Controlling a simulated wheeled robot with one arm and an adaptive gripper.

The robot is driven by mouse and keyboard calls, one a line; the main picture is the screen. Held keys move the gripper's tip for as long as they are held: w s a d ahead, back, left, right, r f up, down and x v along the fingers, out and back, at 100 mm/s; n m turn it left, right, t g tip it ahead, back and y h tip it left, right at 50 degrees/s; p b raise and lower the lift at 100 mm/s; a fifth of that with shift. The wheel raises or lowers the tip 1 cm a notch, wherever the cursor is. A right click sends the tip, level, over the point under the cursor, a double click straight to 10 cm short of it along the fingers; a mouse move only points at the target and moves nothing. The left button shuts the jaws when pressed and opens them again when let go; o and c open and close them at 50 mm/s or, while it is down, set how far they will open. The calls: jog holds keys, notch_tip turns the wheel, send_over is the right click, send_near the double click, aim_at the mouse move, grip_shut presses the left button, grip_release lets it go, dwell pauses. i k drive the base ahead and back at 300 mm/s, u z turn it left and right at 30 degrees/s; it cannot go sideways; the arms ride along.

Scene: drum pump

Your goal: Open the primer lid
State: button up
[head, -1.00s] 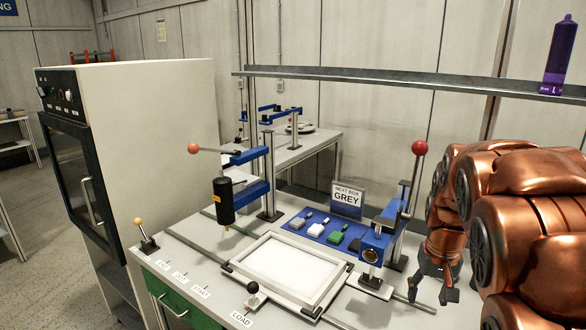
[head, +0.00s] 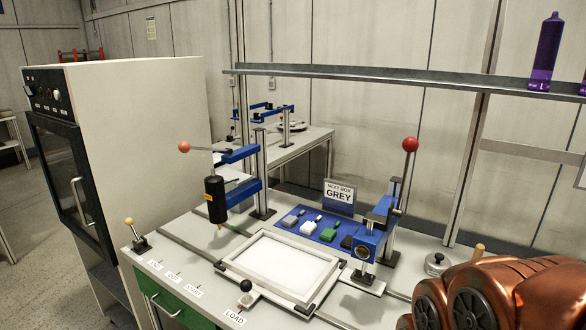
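No lid labelled as primer shows. A small round metal pot or lid with a dark knob (head: 437,263) sits on the right part of the bench, just behind my copper-coloured arm; I cannot tell if it is the primer's. It looks closed. A short piece with a tan top (head: 478,250) stands to its right, partly hidden by my arm. My gripper is out of view; only my arm's links show at the lower right.
The workbench holds a white framed tray (head: 318,306), a black press (head: 214,199), and a blue clamp with a red-knobbed lever (head: 410,145). A shelf (head: 390,79) with purple cartridges (head: 546,52) runs above. A cabinet oven (head: 150,130) stands at left.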

aim_at(437, 261)
jog(key=u, duration=0.9)
jog(key=k, duration=0.85)
jog(key=z, duration=1.1)
jog(key=i, duration=0.45)
jog(key=u, duration=0.1)
